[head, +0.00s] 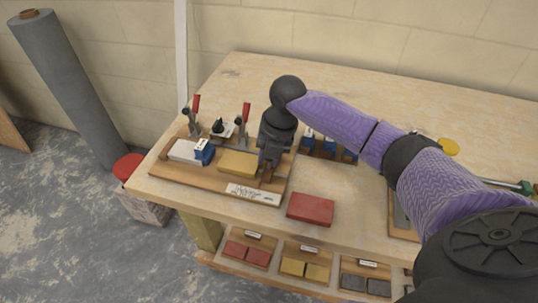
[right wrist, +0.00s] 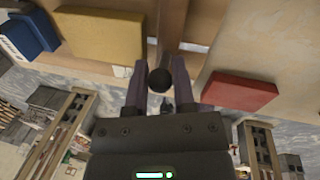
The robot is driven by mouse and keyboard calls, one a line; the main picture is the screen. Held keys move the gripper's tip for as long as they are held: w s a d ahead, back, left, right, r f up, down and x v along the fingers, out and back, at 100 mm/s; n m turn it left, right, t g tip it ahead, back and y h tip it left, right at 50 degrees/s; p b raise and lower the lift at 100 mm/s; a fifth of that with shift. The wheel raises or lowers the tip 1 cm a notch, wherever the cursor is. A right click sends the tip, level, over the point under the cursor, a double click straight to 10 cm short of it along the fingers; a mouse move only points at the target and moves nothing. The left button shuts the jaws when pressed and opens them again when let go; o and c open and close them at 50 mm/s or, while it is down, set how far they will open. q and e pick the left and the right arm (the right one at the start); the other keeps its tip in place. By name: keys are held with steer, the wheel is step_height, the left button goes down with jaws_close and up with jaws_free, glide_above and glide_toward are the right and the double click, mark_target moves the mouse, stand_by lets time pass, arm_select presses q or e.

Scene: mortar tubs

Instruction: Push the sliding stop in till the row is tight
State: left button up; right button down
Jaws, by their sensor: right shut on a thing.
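A wooden board (head: 215,182) on the bench holds a row: a white block (head: 186,152), a blue block (head: 203,152) and a yellow block (head: 238,163). The blue block (right wrist: 32,32) and yellow block (right wrist: 103,36) also show in the right wrist view. My right gripper (head: 267,172) points down at the row's right end, shut on the dark round knob (right wrist: 160,80) of the sliding stop (right wrist: 172,28). The stop stands right of the yellow block, seemingly with a narrow gap between. In the head view the gripper mostly hides the stop. My left gripper is not in view.
Red-handled clamps (head: 244,115) stand behind the row. A label (head: 252,194) lies along the board's front edge. A red block (head: 310,209) lies on the bench to the right. More blue pieces (head: 329,144) stand behind my arm. Trays of blocks (head: 305,269) sit on the shelf below.

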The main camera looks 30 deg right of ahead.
mark_target(246, 163)
steer(key=w+a, duration=0.1)
steer(key=w+a+b, duration=0.1)
steer(key=shift+w+a+f, duration=0.1)
steer(key=shift+w+a, duration=0.1)
steer(key=shift+w, duration=0.15)
steer(key=shift+w+a, duration=0.3)
steer(key=shift+w, duration=0.1)
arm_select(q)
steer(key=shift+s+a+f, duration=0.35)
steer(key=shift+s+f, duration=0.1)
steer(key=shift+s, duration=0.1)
arm_select(e)
steer(key=shift+c, duration=2.4)
jaws_free()
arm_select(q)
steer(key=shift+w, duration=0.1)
arm_select(e)
steer(key=shift+r, duration=0.2)
